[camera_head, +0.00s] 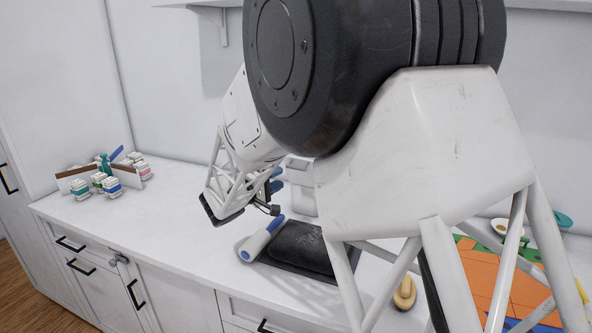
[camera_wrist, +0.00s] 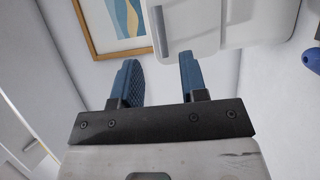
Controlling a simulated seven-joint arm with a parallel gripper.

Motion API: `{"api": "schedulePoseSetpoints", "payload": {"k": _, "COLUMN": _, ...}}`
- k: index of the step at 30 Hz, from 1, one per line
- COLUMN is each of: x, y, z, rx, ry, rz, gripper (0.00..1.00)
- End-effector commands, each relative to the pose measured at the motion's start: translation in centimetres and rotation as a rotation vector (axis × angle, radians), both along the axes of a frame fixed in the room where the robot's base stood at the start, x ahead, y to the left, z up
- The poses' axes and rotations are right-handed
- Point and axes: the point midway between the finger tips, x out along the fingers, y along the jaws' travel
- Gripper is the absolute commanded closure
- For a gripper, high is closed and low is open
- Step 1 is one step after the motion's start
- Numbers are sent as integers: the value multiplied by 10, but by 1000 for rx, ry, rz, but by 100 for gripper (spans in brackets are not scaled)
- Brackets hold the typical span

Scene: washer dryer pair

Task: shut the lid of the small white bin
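The small white bin (camera_head: 301,190) stands on the counter towards the wall in the head view, mostly hidden behind my arm. A white rounded shape that looks like part of the bin (camera_wrist: 205,25) fills the top middle of the wrist view, just beyond my fingertips. How far its lid is open cannot be told. My gripper (camera_wrist: 160,65) has two blue fingers with a clear gap and nothing between them. In the head view my gripper (camera_head: 273,187) is just left of the bin. Whether it touches the bin cannot be told.
A dark tray (camera_head: 290,270) with a black item and a white-and-blue bottle (camera_head: 257,243) lie in front of the bin. Several small bottles (camera_head: 108,184) stand at the left. An orange board (camera_head: 515,280) and a brush (camera_head: 405,293) are at the right. The left-middle counter is clear.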

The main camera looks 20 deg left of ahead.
Motion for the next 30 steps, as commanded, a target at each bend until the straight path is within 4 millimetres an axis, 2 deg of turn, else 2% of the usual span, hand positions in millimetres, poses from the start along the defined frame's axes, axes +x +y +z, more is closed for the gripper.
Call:
{"api": "schedulePoseSetpoints", "payload": {"k": 17, "x": 5, "y": 0, "z": 0, "rx": -1, "ry": -3, "rz": 3, "gripper": 60}}
{"api": "schedulePoseSetpoints", "payload": {"k": 30, "x": 47, "y": -21, "z": 2, "rx": 0, "ry": -3, "rz": 1, "gripper": 60}}
